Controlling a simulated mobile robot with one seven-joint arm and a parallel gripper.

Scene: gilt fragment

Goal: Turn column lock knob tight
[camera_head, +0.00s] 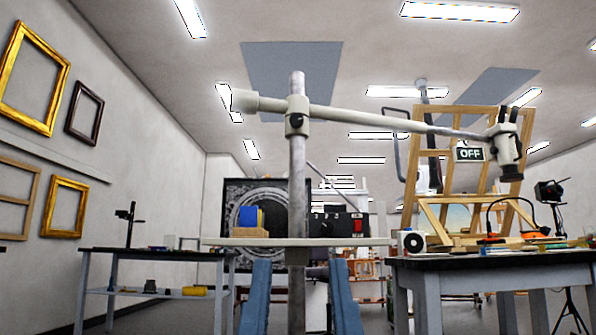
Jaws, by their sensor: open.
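A grey upright column (297,190) stands in the middle of the view. A pale collar with a dark round knob (295,121) sits high on it, where a long pale boom (370,119) crosses. How tight the knob is cannot be seen. A microscope head (506,148) hangs at the boom's right end. Two blue prongs at the bottom centre look like the fingers of my gripper (301,268), spread apart with nothing between them that they touch. They are low in view, well below the knob. My wrist and arm are hidden below the picture.
A pale shelf (225,241) crosses in front of the column, with a blue and yellow block (250,218) and a dark box (340,226) on it. A dark-topped table (500,260) with a wooden easel (448,190) stands right. Another bench (150,254) stands left.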

